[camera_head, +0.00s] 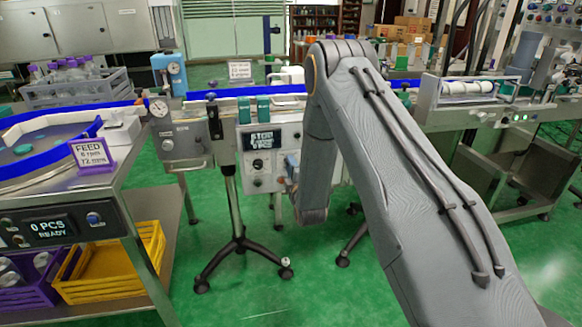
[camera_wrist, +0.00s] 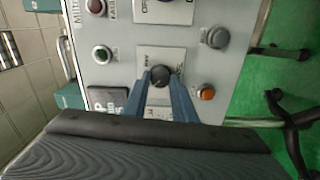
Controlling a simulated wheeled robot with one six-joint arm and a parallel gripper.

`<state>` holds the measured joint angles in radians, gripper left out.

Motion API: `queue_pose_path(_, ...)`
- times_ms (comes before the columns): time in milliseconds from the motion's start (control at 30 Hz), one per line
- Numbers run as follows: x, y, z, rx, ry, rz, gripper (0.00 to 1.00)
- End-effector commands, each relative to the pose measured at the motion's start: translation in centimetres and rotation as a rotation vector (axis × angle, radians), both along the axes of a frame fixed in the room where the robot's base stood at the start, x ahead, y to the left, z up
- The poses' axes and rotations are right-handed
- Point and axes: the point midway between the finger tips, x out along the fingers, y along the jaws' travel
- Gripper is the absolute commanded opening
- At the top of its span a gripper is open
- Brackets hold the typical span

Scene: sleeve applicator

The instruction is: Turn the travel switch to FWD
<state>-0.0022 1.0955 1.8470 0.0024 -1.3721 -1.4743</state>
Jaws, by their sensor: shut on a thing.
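The travel switch appears as a black rotary knob (camera_wrist: 160,77) on a pale label plate, on a grey control panel (camera_wrist: 125,68). My gripper (camera_wrist: 162,82) has its two blue fingers shut on the knob, one on each side. The plate's lettering is too small to read, so I cannot tell which position the knob points to. In the head view my gripper (camera_head: 291,170) is at the right side of the control box (camera_head: 262,183), mostly hidden by my arm. The knob under it cannot be made out there.
Around the knob are a green button (camera_wrist: 102,54), a grey knob (camera_wrist: 215,37), an orange button (camera_wrist: 206,93) and a dark display (camera_wrist: 107,98). The feed table (camera_head: 130,235) stands left. A tripod base (camera_head: 240,245) stands on open green floor below the box.

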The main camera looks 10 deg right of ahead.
Motion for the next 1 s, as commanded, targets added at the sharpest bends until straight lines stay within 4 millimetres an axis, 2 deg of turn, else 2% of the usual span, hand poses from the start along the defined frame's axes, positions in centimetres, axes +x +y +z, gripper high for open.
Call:
queue_pose_path(33,0.0,0.1,0.0,-0.001,0.001,0.002,0.28)
queue_pose_path(133,0.0,0.1,-0.1,-0.001,0.001,0.002,0.43)
queue_pose_path(467,-0.3,-0.1,0.0,0.000,0.001,0.000,0.43)
queue_pose_path(567,-1.2,0.0,0.0,0.000,0.001,0.000,0.43)
queue_pose_path(900,-6.4,0.0,-0.1,0.000,0.002,0.001,0.43)
queue_pose_path(1000,-7.3,0.0,-0.1,0.000,0.002,0.001,0.43)
